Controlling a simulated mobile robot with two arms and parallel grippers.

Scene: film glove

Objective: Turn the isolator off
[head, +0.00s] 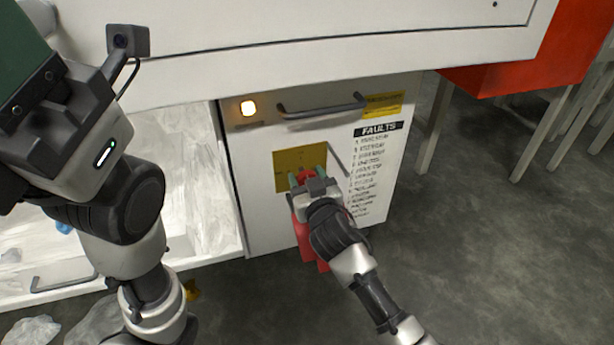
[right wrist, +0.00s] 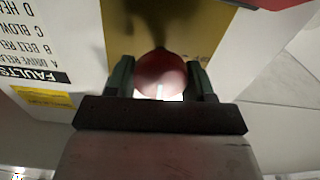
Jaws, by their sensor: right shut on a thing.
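The isolator has a red knob (head: 306,175) on a yellow plate (head: 287,160), set in the front of a white cabinet (head: 255,215). In the right wrist view the round red knob (right wrist: 161,74) sits between the two dark green fingers. My right gripper (right wrist: 161,80) is shut on it, in front of the yellow plate (right wrist: 130,28). The gripper hides much of the knob in the head view. A pale mark shows on the knob's face in the right wrist view. My left arm is at the left of the head view; its fingertips are outside the picture.
A lit amber lamp (head: 248,108) and a grey bar handle (head: 321,106) are above the plate. A faults list (head: 376,150) is to its right. A red thing (head: 306,245) shows below my right gripper. Grey floor (head: 480,240) is open at the right.

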